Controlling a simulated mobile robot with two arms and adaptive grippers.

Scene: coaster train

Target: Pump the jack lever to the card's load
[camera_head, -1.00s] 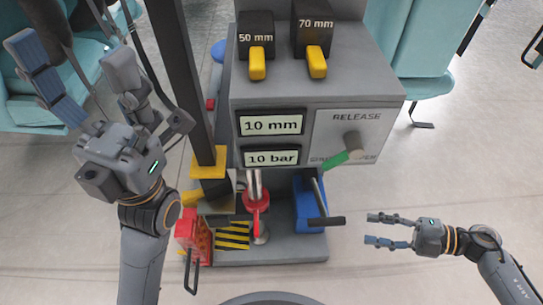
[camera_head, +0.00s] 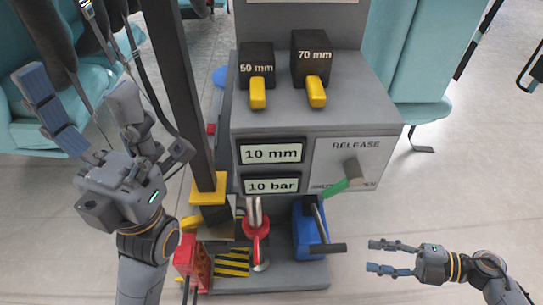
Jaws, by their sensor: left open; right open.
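The jack stand is a grey unit with a blue pump body (camera_head: 306,232) low on its right side. A lever (camera_head: 319,222) rises from the pump, with a dark crossbar handle (camera_head: 322,248) at its front. Two displays read 10 mm (camera_head: 272,152) and 10 bar (camera_head: 272,186). A green release lever (camera_head: 338,187) sits on the RELEASE panel (camera_head: 356,158). My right gripper (camera_head: 370,257) is open and empty, a little right of the crossbar and apart from it. My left gripper (camera_head: 78,95) is open and empty at the left. I cannot make out a load card.
Blocks marked 50 mm (camera_head: 256,62) and 70 mm (camera_head: 312,58) with yellow tabs stand on the unit's top. A dark post (camera_head: 180,95), a red box (camera_head: 193,262) and a red-collared part (camera_head: 256,228) stand nearby. Teal seats (camera_head: 425,60) are behind. Floor at right is clear.

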